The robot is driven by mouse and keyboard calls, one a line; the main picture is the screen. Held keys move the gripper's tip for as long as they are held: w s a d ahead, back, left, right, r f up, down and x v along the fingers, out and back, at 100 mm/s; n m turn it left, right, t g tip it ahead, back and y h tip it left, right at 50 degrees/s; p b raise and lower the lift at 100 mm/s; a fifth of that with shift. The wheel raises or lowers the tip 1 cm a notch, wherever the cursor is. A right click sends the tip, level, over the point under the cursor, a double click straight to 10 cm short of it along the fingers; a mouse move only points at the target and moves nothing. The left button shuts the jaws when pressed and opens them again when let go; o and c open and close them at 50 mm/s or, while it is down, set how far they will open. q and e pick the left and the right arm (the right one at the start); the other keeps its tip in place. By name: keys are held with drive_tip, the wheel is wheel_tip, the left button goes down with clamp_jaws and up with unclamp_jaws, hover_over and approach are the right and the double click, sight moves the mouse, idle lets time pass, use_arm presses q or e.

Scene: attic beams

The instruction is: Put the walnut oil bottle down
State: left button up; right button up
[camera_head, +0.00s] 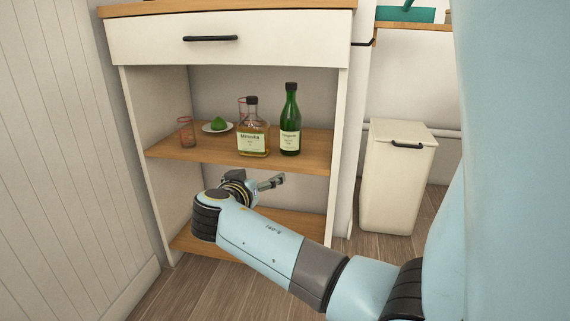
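A square amber bottle (252,132) with a dark cap and pale label stands upright on the cabinet's upper shelf (185,151). A taller green bottle (290,122) with a dark cap stands upright just right of it. The labels are too small to read surely, so I cannot tell which is walnut oil. My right gripper (270,183) is in front of the cabinet, below the upper shelf's front edge and apart from both bottles. I see nothing held in it, and its finger gap is unclear. My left gripper is out of view.
Left of the bottles are a pinkish glass (186,132), a white plate (209,130) with a green fruit (219,123), and another glass (242,106) partly hidden behind the amber bottle. A drawer (255,42) is above. A cream bin (393,190) stands right.

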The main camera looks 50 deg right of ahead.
drive_tip(key=s+a+f+n+g+y, duration=0.1)
drive_tip(key=s+a+f+n+y, duration=0.2)
drive_tip(key=s, duration=0.4)
drive_tip(key=s+a+f+n+y, duration=0.2)
drive_tip(key=s+a+f+y, duration=0.15)
drive_tip(key=s+f, duration=0.2)
drive_tip(key=s+a+r+n+g+y, duration=0.1)
drive_tip(key=s+a+r+n+y, duration=0.2)
drive_tip(key=s+a, duration=1.1)
drive_tip(key=s+n+y, duration=0.2)
drive_tip(key=n+y, duration=0.1)
drive_tip(key=y, duration=0.1)
drive_tip(key=shift+s+a+n+g, duration=0.15)
drive_tip(key=shift+a+n+g, duration=0.15)
drive_tip(key=shift+a+n, duration=0.1)
